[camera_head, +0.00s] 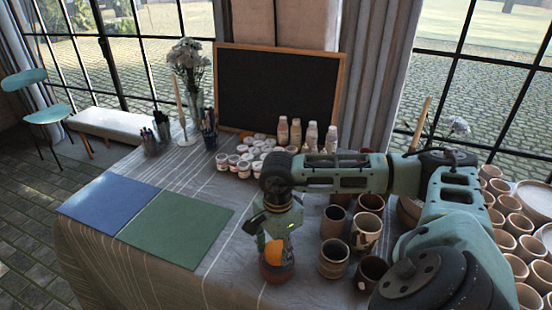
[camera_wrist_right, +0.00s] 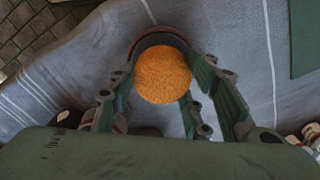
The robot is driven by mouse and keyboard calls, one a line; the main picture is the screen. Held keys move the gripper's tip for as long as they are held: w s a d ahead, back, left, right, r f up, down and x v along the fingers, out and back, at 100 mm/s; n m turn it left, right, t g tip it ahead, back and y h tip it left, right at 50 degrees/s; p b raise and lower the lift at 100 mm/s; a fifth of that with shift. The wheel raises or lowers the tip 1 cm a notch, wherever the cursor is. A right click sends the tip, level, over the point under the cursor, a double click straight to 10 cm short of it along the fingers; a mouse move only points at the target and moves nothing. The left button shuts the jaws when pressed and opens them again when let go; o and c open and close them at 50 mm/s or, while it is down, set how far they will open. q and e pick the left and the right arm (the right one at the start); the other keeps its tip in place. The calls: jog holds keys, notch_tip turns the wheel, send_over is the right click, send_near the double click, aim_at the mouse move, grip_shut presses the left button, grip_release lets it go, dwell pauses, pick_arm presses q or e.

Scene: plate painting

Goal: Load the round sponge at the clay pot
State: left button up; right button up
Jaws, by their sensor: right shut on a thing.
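My right gripper (camera_head: 274,238) points down over the table and is shut on the round orange sponge (camera_head: 273,254). In the right wrist view the sponge (camera_wrist_right: 162,75) sits between the fingers of my right gripper (camera_wrist_right: 165,80). A reddish-brown clay pot (camera_head: 277,273) stands right below the sponge. In the right wrist view the pot's dark rim (camera_wrist_right: 158,33) curves behind the sponge. The sponge is over the pot's mouth; I cannot tell whether it touches the inside. My left gripper is not in view.
Several clay pots and cups (camera_head: 334,257) stand close to the right of the gripper. A green mat (camera_head: 178,228) and a blue mat (camera_head: 108,203) lie left. Paint jars (camera_head: 243,168) and bottles (camera_head: 312,135) stand behind, before a blackboard (camera_head: 280,90).

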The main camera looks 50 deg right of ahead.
aim_at(277, 249)
jog(key=shift+f+b, duration=0.45)
jog(key=shift+b, duration=0.05)
dwell(0.9)
jog(key=shift+s+f, duration=0.1)
dwell(1.5)
jog(key=shift+r+p, duration=1.8)
jog(key=shift+r, duration=1.75)
